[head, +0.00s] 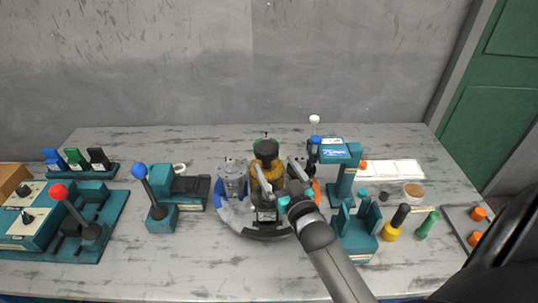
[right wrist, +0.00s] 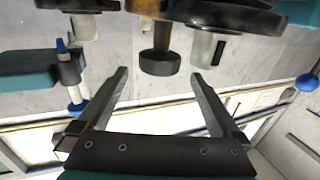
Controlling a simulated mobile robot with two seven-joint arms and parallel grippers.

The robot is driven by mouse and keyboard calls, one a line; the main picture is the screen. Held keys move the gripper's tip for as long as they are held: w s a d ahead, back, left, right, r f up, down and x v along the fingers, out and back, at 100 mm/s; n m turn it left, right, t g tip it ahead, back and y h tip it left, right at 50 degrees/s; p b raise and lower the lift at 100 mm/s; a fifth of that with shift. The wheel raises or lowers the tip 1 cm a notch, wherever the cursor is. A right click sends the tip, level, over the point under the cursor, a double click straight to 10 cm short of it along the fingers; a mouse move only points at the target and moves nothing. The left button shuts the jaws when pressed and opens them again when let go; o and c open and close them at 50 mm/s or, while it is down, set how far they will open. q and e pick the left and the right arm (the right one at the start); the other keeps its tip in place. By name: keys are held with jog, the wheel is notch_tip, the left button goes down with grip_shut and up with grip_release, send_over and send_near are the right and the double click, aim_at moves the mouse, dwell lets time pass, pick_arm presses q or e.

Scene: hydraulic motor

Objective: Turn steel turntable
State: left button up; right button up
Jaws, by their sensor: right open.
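The turntable (head: 268,236) is a round plate with a dark front rim and blue and orange sections at the middle of the table. On it stand a grey part (head: 232,180) at the left and a golden part with a black top (head: 265,149) at the centre. My right gripper (head: 281,178) is open over the turntable and hides its right side. In the right wrist view the open fingers (right wrist: 160,76) point toward a black knob (right wrist: 160,62) on a golden shaft. Whether they touch it is unclear. My left gripper is not in view.
A blue-knobbed lever unit (head: 160,212) stands left of the turntable, and a red-knobbed lever panel (head: 62,222) farther left. A teal press (head: 342,180) and a teal holder (head: 358,236) stand close on the right. Yellow (head: 393,229) and green (head: 427,223) tools stand beyond.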

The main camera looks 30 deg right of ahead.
aim_at(271, 158)
jog(key=shift+w+d, duration=0.2)
jog(key=shift+w, duration=0.7)
jog(key=shift+w+d, duration=0.15)
jog(key=shift+w, duration=0.8)
jog(key=shift+w+d, duration=0.2)
jog(key=shift+w, duration=0.7)
jog(key=shift+c, duration=0.4)
grip_shut()
